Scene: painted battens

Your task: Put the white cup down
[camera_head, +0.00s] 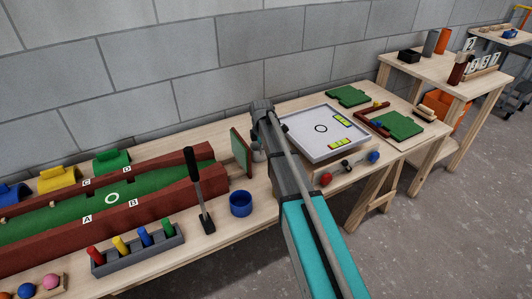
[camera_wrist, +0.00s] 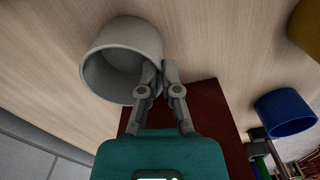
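The white cup (camera_wrist: 118,50) is in the upper left of the wrist view, with its open mouth turned towards the camera. My gripper (camera_wrist: 159,68) is shut on the cup's wall at its right side, one finger at the inside of the rim and the other outside. In the head view my gripper (camera_head: 258,146) is low over the wooden table (camera_head: 222,229), beside the upright green board. There the cup is largely hidden by my arm. I cannot tell whether its base touches the table.
A blue cup (camera_head: 240,204) stands nearby on the table; a yellow object (camera_wrist: 308,28) shows in the wrist view. The upright green board (camera_head: 241,152) is close to my gripper. A white tray (camera_head: 326,134) lies right, the red-walled green lane (camera_head: 112,198) left.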

